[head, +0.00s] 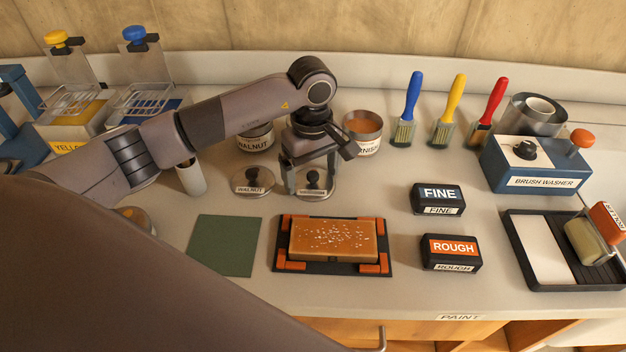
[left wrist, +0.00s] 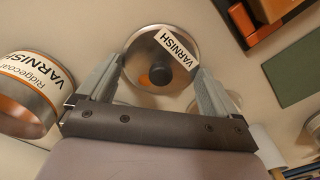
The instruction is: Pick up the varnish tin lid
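In the left wrist view the lid (left wrist: 150,46) reads VARNISH. My left gripper (head: 312,178) points down over this lid, its fingers apart on either side of the knob. In the left wrist view the gripper (left wrist: 161,72) is open, with nothing clamped between its fingers. The open varnish tin (head: 368,149) stands behind and right of the lid, partly hidden by the gripper. My right gripper is out of view.
The walnut lid (head: 250,187) lies close left of the varnish lid, with the walnut tin (head: 255,144) behind. In front are a green sheet (head: 224,245) and a wooden block (head: 333,239) in a holder. FINE (head: 437,193) and ROUGH (head: 452,246) blocks stand right.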

